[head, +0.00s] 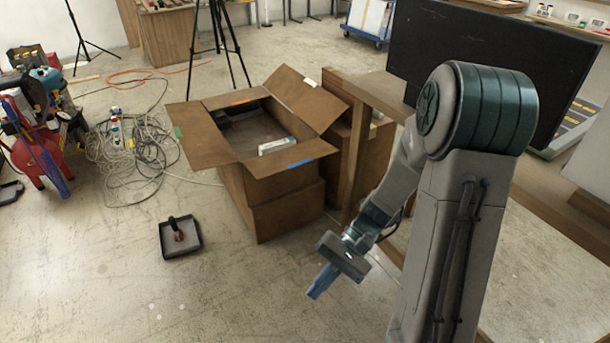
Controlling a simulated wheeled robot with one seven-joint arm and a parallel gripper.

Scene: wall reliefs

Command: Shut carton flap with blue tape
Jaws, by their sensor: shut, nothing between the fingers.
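A brown cardboard carton (258,190) stands open on the floor in the middle of the head view. Its near-right flap with blue tape (312,155) sticks outward from the rim. The blue tape (300,164) lies on that flap's outer edge. The left flap (195,140) bears green tape and hangs outward. The back-right flap (305,93) stands up with a white label. Orange tape shows at the far rim. My gripper (318,289) is shut and empty, pointing down in front of the carton, lower right of the blue-taped flap and apart from it.
A wooden frame or table (357,150) stands right beside the carton. A black tray (180,238) with a tool lies on the floor to the left. Coiled cables (130,160) and a red machine are farther left. Floor in front of the carton is clear.

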